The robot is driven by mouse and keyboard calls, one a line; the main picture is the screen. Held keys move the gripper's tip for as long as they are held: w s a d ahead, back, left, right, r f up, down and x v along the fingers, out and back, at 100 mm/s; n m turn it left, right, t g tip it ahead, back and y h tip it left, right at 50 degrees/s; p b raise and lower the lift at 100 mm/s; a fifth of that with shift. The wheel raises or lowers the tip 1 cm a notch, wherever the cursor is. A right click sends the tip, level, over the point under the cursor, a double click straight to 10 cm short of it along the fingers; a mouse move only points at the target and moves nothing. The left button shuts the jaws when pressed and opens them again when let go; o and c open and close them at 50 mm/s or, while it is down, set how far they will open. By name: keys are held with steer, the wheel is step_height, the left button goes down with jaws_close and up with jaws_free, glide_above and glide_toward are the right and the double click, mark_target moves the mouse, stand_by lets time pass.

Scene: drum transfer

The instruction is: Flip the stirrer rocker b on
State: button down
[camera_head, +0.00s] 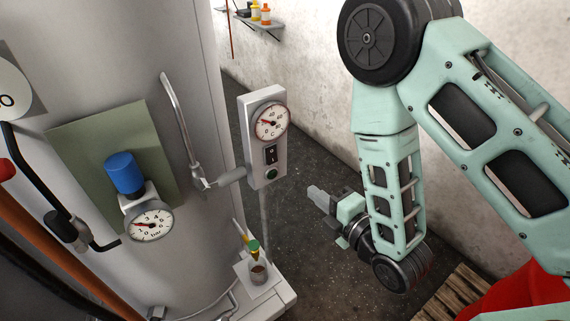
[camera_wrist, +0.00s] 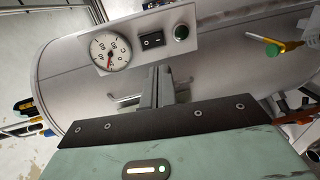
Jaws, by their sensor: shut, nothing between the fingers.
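The stirrer rocker (camera_head: 270,154) is a small black switch on a narrow grey panel (camera_head: 253,113), between a round dial (camera_head: 271,122) and a dark round button (camera_head: 272,173). In the wrist view the rocker (camera_wrist: 153,41) shows pale marks on its black face. I cannot tell which side is pressed in. My gripper (camera_head: 316,194) is shut and empty, to the right of and below the panel in the head view, apart from it. In the wrist view its fingers (camera_wrist: 158,74) point toward the panel, with the rocker just beyond the tips.
A large grey drum (camera_head: 120,65) fills the left, with a bent metal handle (camera_head: 178,120) beside the panel. A blue-capped bar gauge (camera_head: 150,222) sits on it. A green-handled valve (camera_head: 254,246) is below the panel. A wooden pallet (camera_head: 450,296) lies at lower right.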

glide_toward(274, 162)
steer(key=x, duration=0.3)
steer(key=b+x, duration=0.1)
steer(key=x, duration=0.1)
steer(key=shift+w+a+r, duration=0.15)
steer(key=shift+r, duration=0.15)
steer(key=shift+p+x, duration=0.3)
steer(key=shift+x, duration=0.5)
steer(key=shift+f, duration=0.2)
steer(key=shift+f+b, duration=0.15)
steer(key=shift+b, duration=0.15)
